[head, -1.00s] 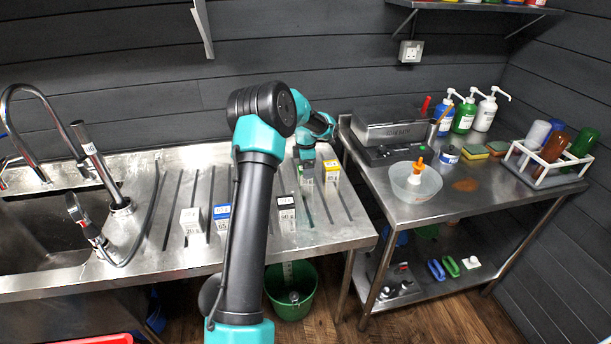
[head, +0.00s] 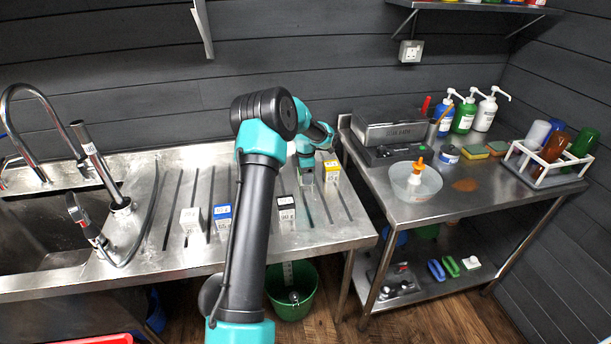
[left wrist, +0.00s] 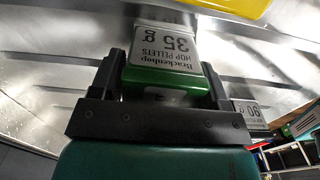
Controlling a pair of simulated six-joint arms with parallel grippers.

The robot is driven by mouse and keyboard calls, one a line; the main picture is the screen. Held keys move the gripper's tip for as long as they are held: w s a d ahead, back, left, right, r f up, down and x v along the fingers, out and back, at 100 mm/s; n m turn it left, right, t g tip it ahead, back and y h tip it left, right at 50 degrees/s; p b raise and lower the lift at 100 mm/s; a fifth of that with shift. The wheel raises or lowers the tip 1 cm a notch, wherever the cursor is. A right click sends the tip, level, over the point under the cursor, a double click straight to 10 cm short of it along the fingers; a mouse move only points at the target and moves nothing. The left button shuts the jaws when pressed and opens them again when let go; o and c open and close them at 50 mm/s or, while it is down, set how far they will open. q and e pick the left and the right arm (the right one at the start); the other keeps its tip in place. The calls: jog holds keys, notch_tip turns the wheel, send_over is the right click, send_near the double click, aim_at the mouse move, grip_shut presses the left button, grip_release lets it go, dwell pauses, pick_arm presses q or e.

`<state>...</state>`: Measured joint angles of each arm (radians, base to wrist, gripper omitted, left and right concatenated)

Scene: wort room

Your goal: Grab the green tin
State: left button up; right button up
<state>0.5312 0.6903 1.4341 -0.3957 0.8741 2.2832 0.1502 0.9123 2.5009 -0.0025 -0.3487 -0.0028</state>
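The green tin shows in the left wrist view (left wrist: 165,80), with a white label reading hop pellets, 35 g. It stands between the two black fingers of my left gripper (left wrist: 165,75), one on each side and very close to its walls. I cannot tell whether the fingers press on it. In the head view my left gripper (head: 306,168) is over the tin's place on the ribbed steel drainboard (head: 345,230) and hides most of the tin. My right gripper is not in view.
The yellow tin (head: 331,172) stands close to the right of my left gripper. A black-topped tin (head: 286,214), a blue-topped tin (head: 222,219) and a white tin (head: 191,221) stand nearer the front. A steel table (head: 420,210) with a bowl (head: 416,184) is at right.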

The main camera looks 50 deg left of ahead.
pick_arm(q)
jog(key=c, duration=0.6)
jog(key=shift+c, duration=0.2)
notch_tip(320, 180, up, 10)
jog(key=shift+r, duration=0.1)
dwell(0.6)
